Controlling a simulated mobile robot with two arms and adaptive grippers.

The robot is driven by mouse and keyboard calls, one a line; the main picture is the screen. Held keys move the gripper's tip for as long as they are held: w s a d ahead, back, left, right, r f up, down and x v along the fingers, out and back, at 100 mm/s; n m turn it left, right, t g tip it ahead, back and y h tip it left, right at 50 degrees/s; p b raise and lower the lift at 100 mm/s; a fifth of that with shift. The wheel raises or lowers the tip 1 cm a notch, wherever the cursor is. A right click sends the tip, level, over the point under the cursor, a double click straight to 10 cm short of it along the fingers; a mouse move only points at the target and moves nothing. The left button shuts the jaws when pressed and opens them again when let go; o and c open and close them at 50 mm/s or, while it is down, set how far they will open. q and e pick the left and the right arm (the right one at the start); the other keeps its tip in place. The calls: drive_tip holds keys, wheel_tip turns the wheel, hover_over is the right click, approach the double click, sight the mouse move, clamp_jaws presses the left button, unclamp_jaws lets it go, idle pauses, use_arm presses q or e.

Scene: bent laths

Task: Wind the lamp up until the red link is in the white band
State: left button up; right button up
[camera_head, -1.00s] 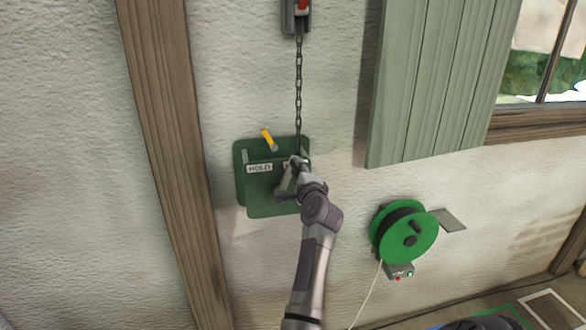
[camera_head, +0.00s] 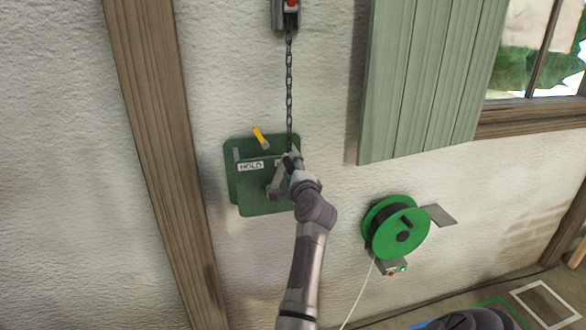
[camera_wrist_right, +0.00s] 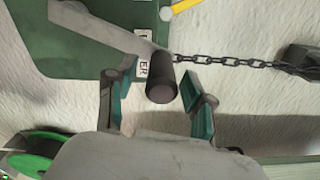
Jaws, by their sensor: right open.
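A green winch plate (camera_head: 262,205) with a HOLD label is on the wall, with a yellow-tipped lever (camera_head: 259,136) at its top. A dark chain (camera_head: 289,90) runs up from it to a grey housing (camera_head: 279,18). A red piece (camera_head: 291,4) shows there at the picture's top edge; the white band is not clear. My right gripper (camera_head: 287,166) is in front of the plate's right part. In the wrist view its fingers (camera_wrist_right: 158,92) stand open on either side of a black crank knob (camera_wrist_right: 161,80) on a grey crank arm (camera_wrist_right: 105,32). My left gripper is out of view.
A green cable reel (camera_head: 400,232) with a pale cord hangs on the wall at the right, above a small box (camera_head: 396,268) with lights. A green shutter (camera_head: 420,80) is at upper right. A wooden post (camera_head: 160,150) stands at left.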

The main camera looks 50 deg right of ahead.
drive_tip(key=v, duration=0.7)
drive_tip(key=shift+s, duration=0.25)
